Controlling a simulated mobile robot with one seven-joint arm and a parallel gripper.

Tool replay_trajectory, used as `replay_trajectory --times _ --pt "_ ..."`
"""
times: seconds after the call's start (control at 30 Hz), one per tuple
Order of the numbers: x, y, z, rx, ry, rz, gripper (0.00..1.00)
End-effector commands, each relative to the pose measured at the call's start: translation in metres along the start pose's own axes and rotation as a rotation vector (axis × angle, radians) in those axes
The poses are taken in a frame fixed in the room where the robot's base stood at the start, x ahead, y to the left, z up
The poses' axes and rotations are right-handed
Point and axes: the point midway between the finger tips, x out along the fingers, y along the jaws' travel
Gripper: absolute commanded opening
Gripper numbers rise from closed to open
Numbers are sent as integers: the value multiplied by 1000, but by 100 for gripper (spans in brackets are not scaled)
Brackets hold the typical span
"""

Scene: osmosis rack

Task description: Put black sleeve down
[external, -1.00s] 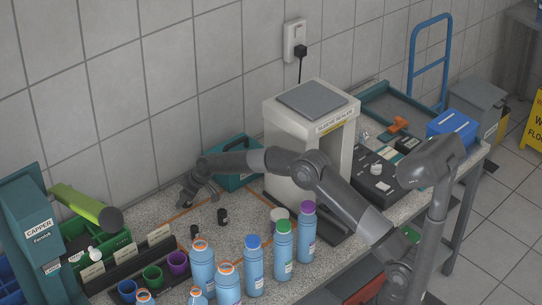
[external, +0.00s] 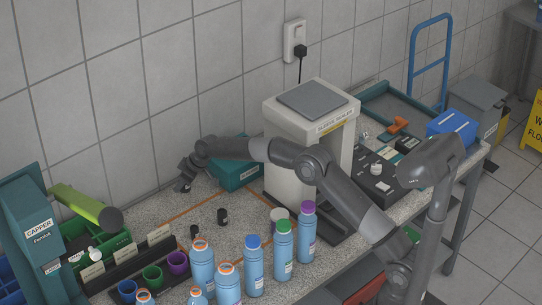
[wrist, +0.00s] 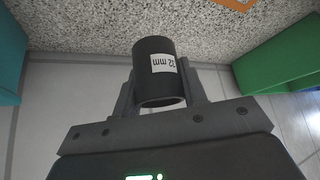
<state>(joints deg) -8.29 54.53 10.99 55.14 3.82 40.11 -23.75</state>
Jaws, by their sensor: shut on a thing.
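A black sleeve (wrist: 153,88), an open-ended tube with a white label that seems to read 32 mm upside down, is between the fingers of my gripper (wrist: 158,92) in the wrist view. My gripper is shut on it. In the external view my gripper (external: 184,185) is above the back of the speckled worktop, near the tiled wall. The held sleeve is hard to make out there. Another black sleeve (external: 222,217) stands upright on the worktop, to the right of and below my gripper in the picture. A smaller black piece (external: 194,232) stands nearer the cups.
A teal bin (external: 236,175) and the white sleeve sealer (external: 290,150) stand right of my gripper. Several blue bottles (external: 254,268) line the front. Colored cups (external: 177,263) and a green crate (external: 112,240) are at left. The worktop (external: 165,212) below my gripper looks clear.

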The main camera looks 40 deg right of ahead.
Motion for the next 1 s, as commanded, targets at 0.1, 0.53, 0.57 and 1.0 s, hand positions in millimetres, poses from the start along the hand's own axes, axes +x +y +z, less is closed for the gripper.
replay_trajectory --times 0.1,0.53,0.57,1.0 --pt "-14 -1 -10 2 1 1 17" --pt "-7 -68 28 199 -2 132 17" --pt "-8 -72 32 222 -3 146 17" --pt "-42 -99 84 553 0 359 17"
